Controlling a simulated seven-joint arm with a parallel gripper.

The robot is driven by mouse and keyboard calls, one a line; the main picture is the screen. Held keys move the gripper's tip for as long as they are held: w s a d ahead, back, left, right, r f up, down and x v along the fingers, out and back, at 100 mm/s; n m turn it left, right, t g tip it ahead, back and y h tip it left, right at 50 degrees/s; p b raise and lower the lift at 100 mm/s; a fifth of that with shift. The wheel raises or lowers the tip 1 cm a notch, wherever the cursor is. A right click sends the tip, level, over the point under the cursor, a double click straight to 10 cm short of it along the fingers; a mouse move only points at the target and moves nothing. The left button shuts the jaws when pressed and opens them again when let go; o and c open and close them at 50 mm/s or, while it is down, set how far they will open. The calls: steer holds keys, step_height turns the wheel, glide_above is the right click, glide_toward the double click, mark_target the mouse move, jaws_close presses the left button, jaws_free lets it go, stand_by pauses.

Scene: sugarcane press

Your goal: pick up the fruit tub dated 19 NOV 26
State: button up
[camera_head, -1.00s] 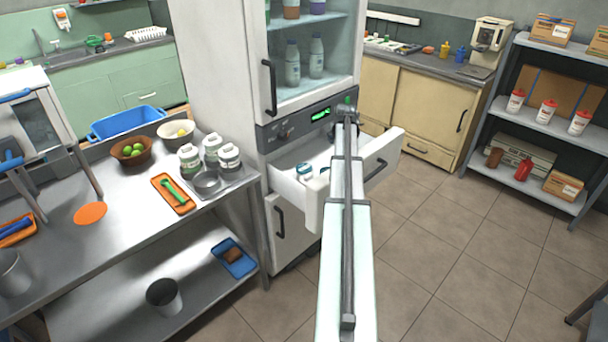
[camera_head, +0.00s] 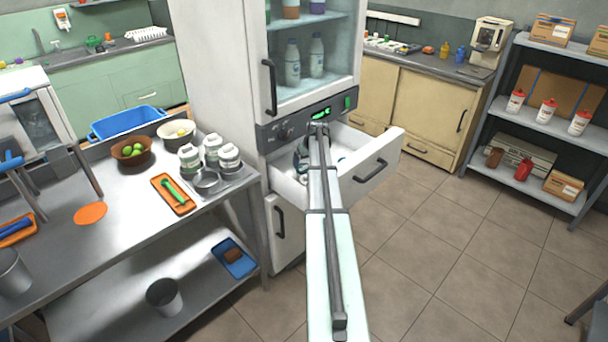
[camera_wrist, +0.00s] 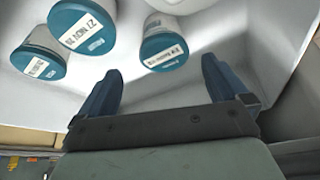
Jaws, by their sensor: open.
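Several white tubs with teal lids stand in the open white drawer below the glass-door fridge. In the wrist view, one tub (camera_wrist: 82,27) at top centre-left has a label that seems to read 27 NOV 26. A second tub (camera_wrist: 40,55) is at the left and a third tub (camera_wrist: 163,48) is just ahead of my gripper; I cannot read their dates surely. Another pale item is cut off at the top edge. My gripper (camera_wrist: 160,78) is open and empty, its blue fingers apart, with the third tub ahead of the gap between them. In the head view my arm hides much of the drawer.
The drawer (camera_head: 372,172) has raised walls around the tubs, and its front panel stands out to the right. The fridge (camera_head: 222,75) rises behind. A steel table (camera_head: 130,215) with jars, bowls and trays stands at the left.

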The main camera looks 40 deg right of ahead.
mark_target(305, 168)
steer(key=shift+a+x, duration=0.15)
steer(key=shift+x, duration=1.45)
steer(key=shift+a+x, duration=0.15)
steer(key=shift+x, duration=1.5)
steer(key=shift+w, duration=0.15)
steer(key=c, duration=1.2)
